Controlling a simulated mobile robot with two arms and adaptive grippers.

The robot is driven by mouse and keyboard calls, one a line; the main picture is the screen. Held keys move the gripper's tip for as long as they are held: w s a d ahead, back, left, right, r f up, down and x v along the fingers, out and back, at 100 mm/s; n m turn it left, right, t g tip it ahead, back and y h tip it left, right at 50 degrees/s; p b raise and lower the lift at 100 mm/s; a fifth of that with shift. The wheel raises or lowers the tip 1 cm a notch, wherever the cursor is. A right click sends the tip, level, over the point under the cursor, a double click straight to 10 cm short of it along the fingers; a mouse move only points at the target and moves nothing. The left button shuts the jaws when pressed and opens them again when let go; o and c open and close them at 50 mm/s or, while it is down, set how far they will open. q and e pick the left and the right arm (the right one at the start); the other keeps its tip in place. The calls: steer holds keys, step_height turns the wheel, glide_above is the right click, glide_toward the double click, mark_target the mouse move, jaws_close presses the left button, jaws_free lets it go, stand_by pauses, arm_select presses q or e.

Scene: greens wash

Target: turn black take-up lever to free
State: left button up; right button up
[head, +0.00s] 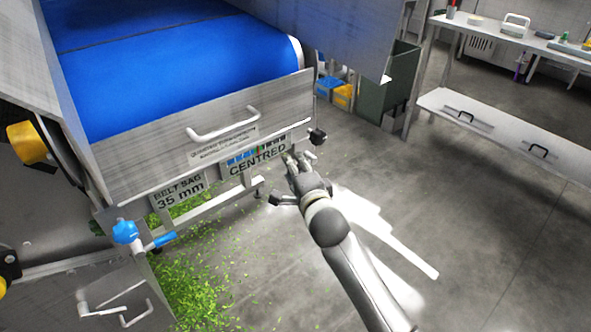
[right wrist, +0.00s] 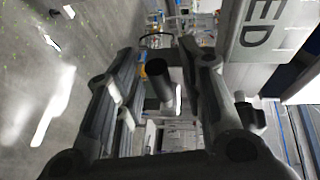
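A black knob (head: 317,136) on a metal stem sits just above and right of the gripper in the head view. The gripper hides much of the lever area. My left gripper is not in view.
The conveyor has a blue belt (head: 170,55) and a BELT SAG 35 mm sign (head: 180,192). A blue knob (head: 125,231) is at lower left. Green leaf scraps (head: 195,285) lie on the floor. A steel table (head: 500,125) stands at right; the floor between is clear.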

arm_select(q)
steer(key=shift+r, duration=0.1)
arm_select(e)
steer(key=shift+w, duration=0.2)
jaws_close()
steer(key=shift+f, duration=0.1)
steer(key=shift+f+n+t+b, duration=0.4)
steer(key=shift+f+n+b, duration=0.35)
steer(key=shift+b, duration=0.4)
arm_select(q)
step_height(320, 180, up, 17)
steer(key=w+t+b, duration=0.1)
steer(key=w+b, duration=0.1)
steer(key=shift+b, duration=0.35)
arm_select(e)
steer(key=n, duration=0.1)
steer(key=n+t, duration=0.1)
steer(key=f+n, duration=0.1)
steer(key=shift+w+d, duration=0.2)
steer(key=shift+d, duration=0.05)
